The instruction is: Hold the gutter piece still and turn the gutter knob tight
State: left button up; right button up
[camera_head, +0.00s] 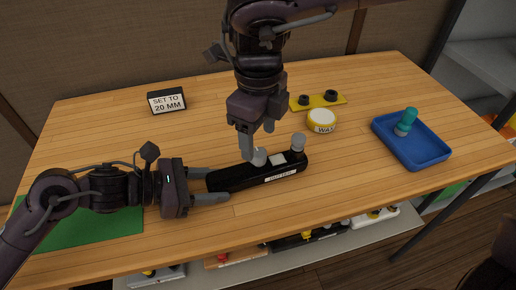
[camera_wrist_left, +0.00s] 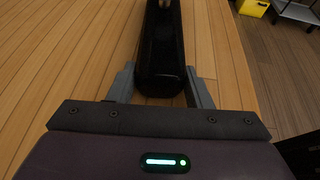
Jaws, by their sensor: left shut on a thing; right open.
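The gutter piece (camera_head: 228,181) is a long black bar with a white label, lying on the wooden table. It also shows in the left wrist view (camera_wrist_left: 160,70). My left gripper (camera_head: 208,186) is shut on its left end, one finger on each long side. Two grey round knobs stand on the piece, one near its middle (camera_head: 259,157) and one at its right end (camera_head: 298,142). A pale block sits between them. My right gripper (camera_head: 257,140) points down over the middle knob, open, with its fingertips close to the knob. I cannot tell whether they touch it.
A blue tray (camera_head: 437,157) with a teal-handled tool (camera_head: 406,121) stands at the right. A round wax tin (camera_head: 322,121) and a yellow plate with black knobs (camera_head: 318,102) lie behind. A "SET TO 20 MM" sign (camera_head: 167,101) stands back left. A green mat (camera_head: 90,232) lies front left.

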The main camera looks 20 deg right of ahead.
aim_at(258, 152)
jog(key=shift+f, duration=2.55)
